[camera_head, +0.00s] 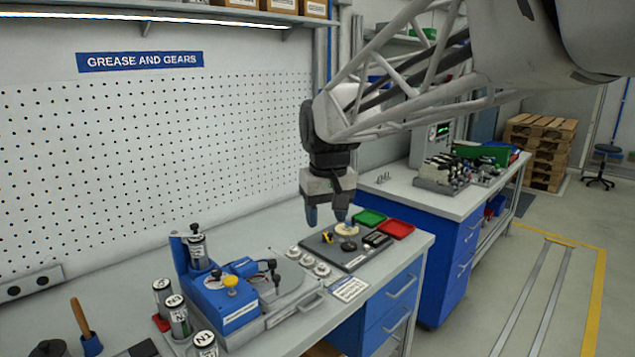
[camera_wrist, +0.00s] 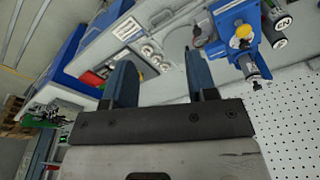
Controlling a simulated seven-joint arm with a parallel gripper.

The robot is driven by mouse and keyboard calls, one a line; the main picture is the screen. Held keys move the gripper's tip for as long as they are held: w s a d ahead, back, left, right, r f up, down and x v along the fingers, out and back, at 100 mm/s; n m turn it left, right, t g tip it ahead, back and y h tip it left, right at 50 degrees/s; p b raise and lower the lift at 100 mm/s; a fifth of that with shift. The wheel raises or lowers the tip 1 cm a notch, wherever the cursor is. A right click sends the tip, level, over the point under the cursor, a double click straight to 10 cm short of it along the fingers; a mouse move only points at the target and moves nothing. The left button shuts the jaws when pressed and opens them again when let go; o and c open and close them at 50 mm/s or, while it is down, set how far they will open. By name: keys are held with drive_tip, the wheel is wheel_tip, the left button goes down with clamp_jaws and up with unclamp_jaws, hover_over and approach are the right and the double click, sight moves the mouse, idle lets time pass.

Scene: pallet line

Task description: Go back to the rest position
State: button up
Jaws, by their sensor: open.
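My gripper (camera_head: 330,214) hangs from the arm above the far end of the workbench, fingers pointing down. In the wrist view its two blue fingers (camera_wrist: 160,80) stand well apart with nothing between them. It is open and empty. Below it in the head view lies a dark tray (camera_head: 325,248) with a pale round part (camera_head: 347,229), a black round part (camera_head: 349,246) and other small parts. I cannot tell the exact height of the fingertips above the tray.
A blue machine (camera_head: 228,290) with several labelled canisters (camera_head: 178,316) stands at the left. Green (camera_head: 369,218) and red (camera_head: 397,229) bins sit near the right edge. A pegboard (camera_head: 150,160) rises behind.

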drive_tip(key=s+d+f+m, duration=0.1)
drive_tip(key=s+d+f, duration=0.3)
drive_tip(key=s, duration=0.5)
drive_tip(key=s+d+f+m, duration=0.1)
drive_tip(key=s+d+f, duration=0.2)
drive_tip(key=s+d, duration=0.4)
drive_tip(key=s+d+f+m+t, duration=0.1)
drive_tip(key=s+d+f, duration=0.3)
drive_tip(key=s, duration=0.7)
drive_tip(key=shift+d+f+m+h, duration=0.3)
drive_tip(key=shift+d+m, duration=0.3)
drive_tip(key=shift+d, duration=0.3)
